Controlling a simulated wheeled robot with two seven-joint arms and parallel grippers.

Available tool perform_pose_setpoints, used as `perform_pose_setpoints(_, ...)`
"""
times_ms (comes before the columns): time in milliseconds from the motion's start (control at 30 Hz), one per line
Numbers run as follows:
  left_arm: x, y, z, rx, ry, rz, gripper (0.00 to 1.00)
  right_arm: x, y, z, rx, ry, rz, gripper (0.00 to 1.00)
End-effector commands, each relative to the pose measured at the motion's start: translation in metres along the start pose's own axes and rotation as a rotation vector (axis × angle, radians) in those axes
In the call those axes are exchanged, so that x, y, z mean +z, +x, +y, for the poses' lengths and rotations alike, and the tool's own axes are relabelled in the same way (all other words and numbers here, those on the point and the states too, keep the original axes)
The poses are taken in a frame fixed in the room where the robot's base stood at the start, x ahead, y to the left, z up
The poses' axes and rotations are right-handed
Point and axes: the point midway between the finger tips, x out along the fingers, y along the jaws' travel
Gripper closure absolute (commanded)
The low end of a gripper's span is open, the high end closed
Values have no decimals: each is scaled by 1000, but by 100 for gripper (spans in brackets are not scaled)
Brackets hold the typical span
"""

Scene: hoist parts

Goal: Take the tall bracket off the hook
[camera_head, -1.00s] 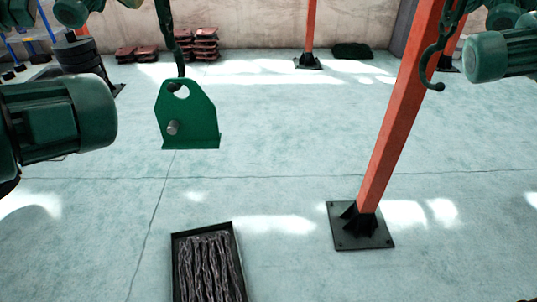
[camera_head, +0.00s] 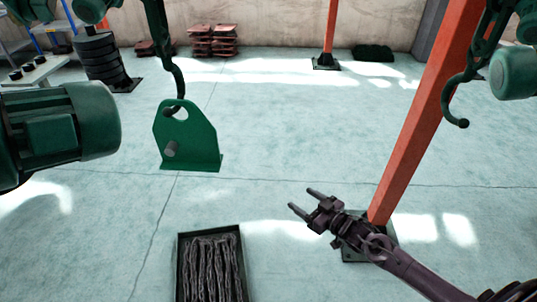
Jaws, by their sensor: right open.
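The tall bracket (camera_head: 193,141) is a green plate with a hole near its top, a pale pin on its face and a flange along its bottom. It hangs from a dark green hook (camera_head: 176,82), whose tip passes through the hole. My right gripper (camera_head: 303,201) is open and empty, to the right of the bracket and lower in the picture, apart from it. My right arm comes in from the lower right. My left gripper is not in view.
A second, empty hook (camera_head: 455,105) hangs at the right beside an orange post (camera_head: 425,110). A green motor (camera_head: 60,130) fills the left edge. A tray of chains (camera_head: 211,232) lies on the floor below the bracket. The floor between bracket and post is open.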

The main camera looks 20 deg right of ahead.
Motion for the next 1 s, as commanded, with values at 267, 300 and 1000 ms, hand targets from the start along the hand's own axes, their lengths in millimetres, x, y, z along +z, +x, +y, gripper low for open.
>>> perform_pose_setpoints(267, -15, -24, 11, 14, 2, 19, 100, -208, -21, -96, -427, 4, 292, 35)
perform_pose_setpoints(300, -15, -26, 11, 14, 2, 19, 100, -228, -29, -112, -489, 8, 314, 35)
perform_pose_setpoints(1000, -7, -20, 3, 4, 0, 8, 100, -311, -57, -210, -786, 32, 382, 35)
